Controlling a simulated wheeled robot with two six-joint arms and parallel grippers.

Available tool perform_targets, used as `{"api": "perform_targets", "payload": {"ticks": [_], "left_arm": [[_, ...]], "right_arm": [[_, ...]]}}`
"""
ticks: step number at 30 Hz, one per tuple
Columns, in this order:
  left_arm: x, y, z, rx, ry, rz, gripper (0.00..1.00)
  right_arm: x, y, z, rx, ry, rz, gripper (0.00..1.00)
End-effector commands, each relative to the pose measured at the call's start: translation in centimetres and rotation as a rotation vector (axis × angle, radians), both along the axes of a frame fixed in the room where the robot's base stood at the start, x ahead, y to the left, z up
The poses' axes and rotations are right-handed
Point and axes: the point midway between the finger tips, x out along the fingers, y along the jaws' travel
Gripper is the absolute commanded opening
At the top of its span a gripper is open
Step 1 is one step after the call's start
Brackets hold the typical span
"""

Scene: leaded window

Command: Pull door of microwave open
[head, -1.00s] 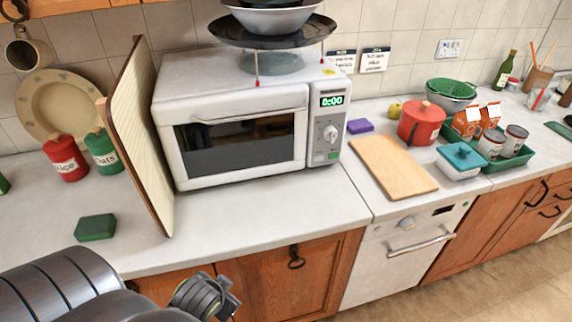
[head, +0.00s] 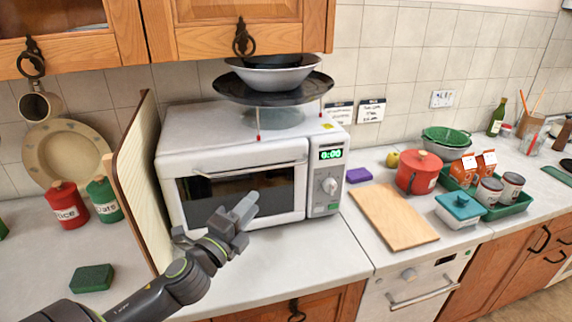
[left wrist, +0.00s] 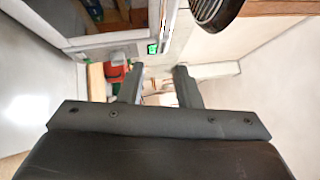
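The white microwave (head: 183,146) stands on the worktop with its door (head: 279,213) shut. A pale bar handle (head: 250,169) runs along the top of the door, above the dark window. The green display (head: 331,154) reads 0:00, and a dial sits below it. My left gripper (head: 246,207) is in front of the door's lower window, below the handle, and hides part of the door. In the left wrist view the two fingers (left wrist: 158,85) stand apart with nothing held between them. The microwave's display (left wrist: 153,48) shows there at upper left. My right gripper is not in view.
A tall board (head: 139,190) leans upright at the microwave's left side. A black tray (head: 272,92) with bowls stands on top. A green sponge (head: 92,278) lies on the worktop at left. A wooden board (head: 393,217) lies to the right.

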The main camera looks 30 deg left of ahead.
Motion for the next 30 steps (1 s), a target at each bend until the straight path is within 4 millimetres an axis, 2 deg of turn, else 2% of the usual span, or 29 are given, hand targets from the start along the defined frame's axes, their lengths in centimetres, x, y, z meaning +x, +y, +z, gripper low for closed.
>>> {"api": "perform_targets", "payload": {"ticks": [6,21,30], "left_arm": [[3.7,0.2,1.0,-0.009,-0.003,0.001,0.31],[12.5,0.8,2.1,-0.009,0.0,0.002,0.31],[15.6,1.1,2.3,-0.008,0.001,0.001,0.31]], "right_arm": [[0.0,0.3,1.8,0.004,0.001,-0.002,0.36],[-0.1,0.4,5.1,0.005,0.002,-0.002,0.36],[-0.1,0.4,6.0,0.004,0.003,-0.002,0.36]]}}
